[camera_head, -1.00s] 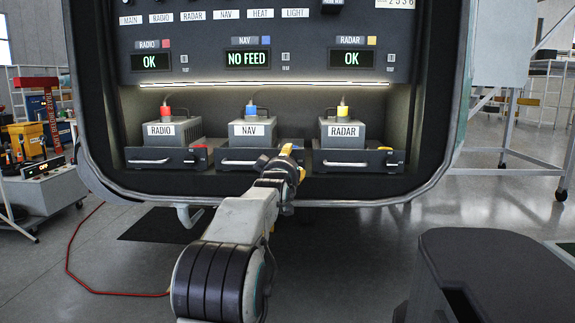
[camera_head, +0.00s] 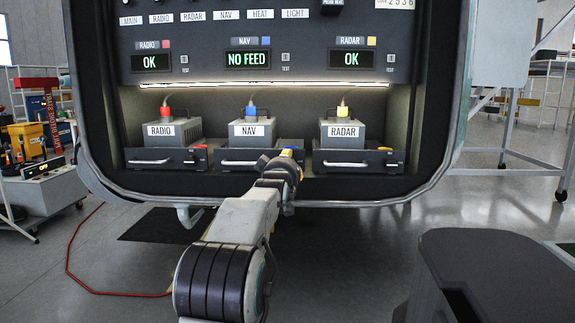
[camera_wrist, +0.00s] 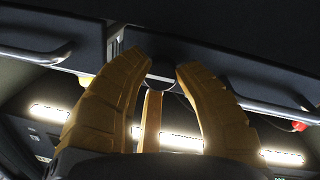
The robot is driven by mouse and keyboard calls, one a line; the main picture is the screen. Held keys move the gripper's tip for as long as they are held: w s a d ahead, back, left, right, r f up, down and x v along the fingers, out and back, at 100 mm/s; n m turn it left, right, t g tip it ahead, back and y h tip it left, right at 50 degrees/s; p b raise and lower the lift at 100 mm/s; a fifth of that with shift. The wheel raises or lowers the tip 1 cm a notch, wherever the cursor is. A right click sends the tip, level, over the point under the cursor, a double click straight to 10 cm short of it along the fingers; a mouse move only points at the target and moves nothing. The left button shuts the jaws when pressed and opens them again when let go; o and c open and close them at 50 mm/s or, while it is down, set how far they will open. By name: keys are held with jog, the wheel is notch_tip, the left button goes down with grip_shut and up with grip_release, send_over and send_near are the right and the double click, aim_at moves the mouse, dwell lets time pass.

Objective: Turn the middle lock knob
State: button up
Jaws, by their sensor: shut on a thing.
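The middle tray (camera_head: 232,163), under the box labelled NAV (camera_head: 252,131), has a handle on its left. Its lock knob is hidden behind my gripper (camera_head: 290,155) in the head view. In the wrist view the dark round knob (camera_wrist: 160,82) shows between the yellow fingers of my gripper (camera_wrist: 161,68), which are shut on it. A small blue patch shows at the fingertips in the head view. The NAV display (camera_head: 248,60) reads NO FEED.
The RADIO tray (camera_head: 165,166) and RADAR tray (camera_head: 345,170) stand on either side, and both their displays read OK. The bay's rounded frame (camera_head: 420,195) runs below the trays. A red cable (camera_head: 75,245) lies on the floor at the left.

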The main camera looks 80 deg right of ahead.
jog(key=shift+r, duration=0.1)
grip_shut()
jog(key=shift+n, duration=0.3)
jog(key=shift+w+n+h+b, duration=0.15)
jog(key=shift+n+b, duration=0.5)
jog(key=shift+n, duration=1)
jog(key=shift+w+n+h+b, duration=0.1)
jog(key=shift+n+h+b, duration=0.35)
jog(key=shift+n, duration=1.2)
